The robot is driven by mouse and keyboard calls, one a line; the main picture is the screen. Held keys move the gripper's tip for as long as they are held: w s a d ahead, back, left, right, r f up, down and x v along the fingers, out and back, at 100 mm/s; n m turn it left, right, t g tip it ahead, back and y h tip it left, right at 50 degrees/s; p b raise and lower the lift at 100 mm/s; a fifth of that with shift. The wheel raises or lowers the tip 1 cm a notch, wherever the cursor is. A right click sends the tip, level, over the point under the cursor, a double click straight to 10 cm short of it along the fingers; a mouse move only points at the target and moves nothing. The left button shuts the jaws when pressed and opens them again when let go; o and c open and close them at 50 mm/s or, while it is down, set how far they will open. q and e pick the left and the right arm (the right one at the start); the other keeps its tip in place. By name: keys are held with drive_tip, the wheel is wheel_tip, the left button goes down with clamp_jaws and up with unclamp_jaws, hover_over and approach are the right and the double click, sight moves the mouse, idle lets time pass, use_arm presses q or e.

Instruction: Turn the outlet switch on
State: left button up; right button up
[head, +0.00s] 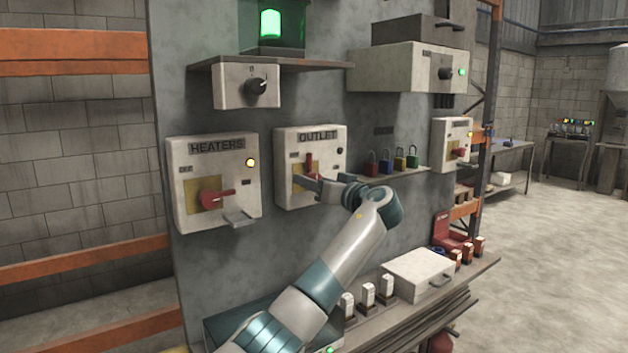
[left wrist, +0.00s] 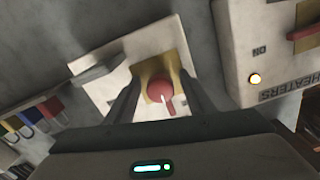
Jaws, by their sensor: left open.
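The outlet switch box (head: 294,140) is a white box labelled OUTLET on the grey panel, with a dark lamp (head: 340,151) at its right. Its red handle (head: 310,163) stands roughly upright on a yellow plate. My left gripper (head: 312,184) is at the front of this box, with its fingers around the handle's lower part. In the left wrist view the red handle (left wrist: 161,91) shows between the two open fingers (left wrist: 161,78), with gaps on both sides. The fingers partly hide the yellow plate. My right gripper is not in view.
The heaters box (head: 188,170), left of the outlet box, has a lit orange lamp (head: 250,162) and a red handle (head: 215,197). Several padlocks (head: 386,163) stand on a small ledge at right. A knob box (head: 232,87) is above. A shelf with a white case (head: 418,273) is below.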

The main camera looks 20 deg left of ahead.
use_arm(q)
drive_tip(key=c, duration=1.1)
drive_tip(key=shift+o, duration=0.2)
